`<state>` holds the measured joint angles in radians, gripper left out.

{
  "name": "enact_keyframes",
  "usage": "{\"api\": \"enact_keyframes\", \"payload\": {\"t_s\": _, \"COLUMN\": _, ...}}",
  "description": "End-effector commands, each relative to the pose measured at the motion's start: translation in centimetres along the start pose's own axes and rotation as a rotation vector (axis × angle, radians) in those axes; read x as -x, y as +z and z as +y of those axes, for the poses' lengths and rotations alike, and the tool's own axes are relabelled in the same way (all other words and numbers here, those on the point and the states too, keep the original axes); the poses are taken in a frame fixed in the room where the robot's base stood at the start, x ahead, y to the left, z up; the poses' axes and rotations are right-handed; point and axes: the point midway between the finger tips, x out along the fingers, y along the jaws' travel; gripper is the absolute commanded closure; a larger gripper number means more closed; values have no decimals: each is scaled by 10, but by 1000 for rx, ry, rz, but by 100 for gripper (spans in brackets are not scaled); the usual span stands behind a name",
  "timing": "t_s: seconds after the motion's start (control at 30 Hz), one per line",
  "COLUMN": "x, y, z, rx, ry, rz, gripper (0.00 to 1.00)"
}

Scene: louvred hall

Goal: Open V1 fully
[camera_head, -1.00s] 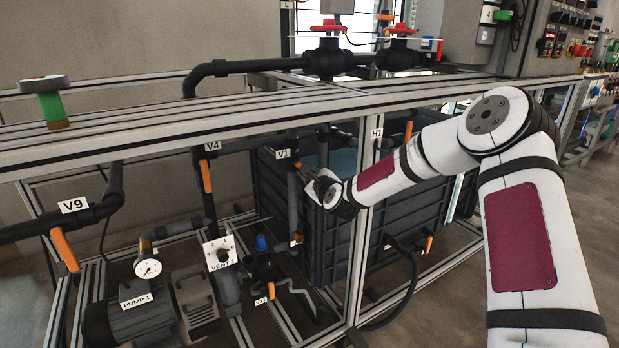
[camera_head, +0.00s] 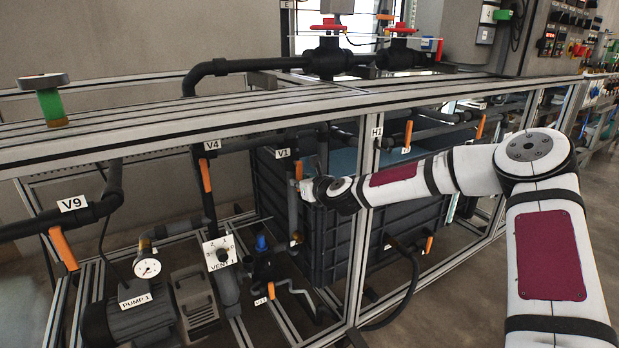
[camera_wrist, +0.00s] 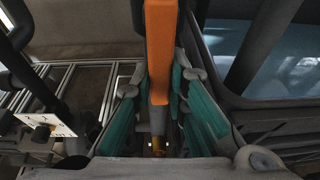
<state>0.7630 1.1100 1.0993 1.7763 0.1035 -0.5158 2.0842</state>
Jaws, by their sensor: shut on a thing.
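The V1 label (camera_head: 283,153) is on a dark pipe under the frame's top rail. V1's orange handle (camera_head: 299,171) shows as a small upright bit just below and right of the label, mostly hidden by my gripper (camera_head: 306,184). In the wrist view the orange handle (camera_wrist: 160,45) runs down between the two teal-padded fingers of my gripper (camera_wrist: 164,118). The fingers are shut on it. The handle looks roughly in line with the vertical pipe (camera_head: 292,205) below V1, but its exact angle is hard to tell.
An aluminium rail (camera_head: 250,122) runs above my gripper. A dark ribbed tank (camera_head: 335,240) stands just behind it, with an upright post (camera_head: 358,260) in front. The V4 handle (camera_head: 205,175) hangs to the left. The VENT plate (camera_head: 219,253) and pump (camera_head: 135,318) are lower left.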

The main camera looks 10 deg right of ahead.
Motion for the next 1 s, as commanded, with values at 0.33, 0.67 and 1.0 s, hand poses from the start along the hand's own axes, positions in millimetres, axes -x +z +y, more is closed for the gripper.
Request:
{"api": "enact_keyframes", "payload": {"t_s": 0.33, "x": 0, "y": 0, "z": 0, "rx": 5, "ry": -2, "rz": 0, "gripper": 63}}
{"api": "enact_keyframes", "payload": {"t_s": 0.67, "x": 21, "y": -4, "z": -2, "rx": 6, "ry": -4, "rz": 0, "gripper": 63}}
{"api": "enact_keyframes", "payload": {"t_s": 1.0, "x": 58, "y": -9, "z": -2, "rx": 6, "ry": -4, "rz": 0, "gripper": 63}}
